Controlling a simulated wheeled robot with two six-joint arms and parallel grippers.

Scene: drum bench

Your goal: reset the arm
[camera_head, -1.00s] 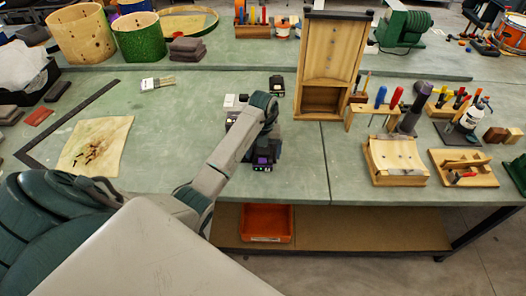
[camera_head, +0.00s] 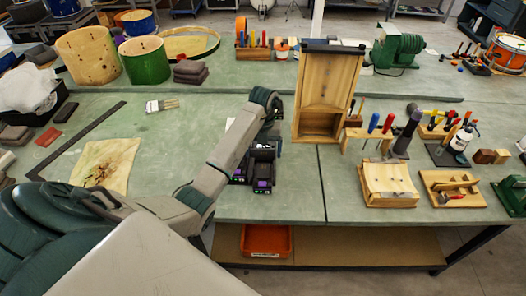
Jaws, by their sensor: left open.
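My left arm comes in from the left and reaches over the bench (camera_head: 300,205). Its grey forearm ends in a dark wrist, and my left gripper (camera_head: 273,118) is small and dark there, partly hidden by the arm. It is open, with nothing seen held in it. A black double charger or battery unit (camera_head: 263,172) with purple marks stands just nearer than the gripper, partly covered by the forearm. My right gripper is not in view.
An upright wooden case (camera_head: 327,90) stands close right of the gripper. A tool rack (camera_head: 366,134), wooden jigs (camera_head: 388,183) and a glue bottle (camera_head: 461,139) are farther right. A brush (camera_head: 161,105) and stained cloth (camera_head: 104,165) lie left. An orange bin (camera_head: 266,240) sits below.

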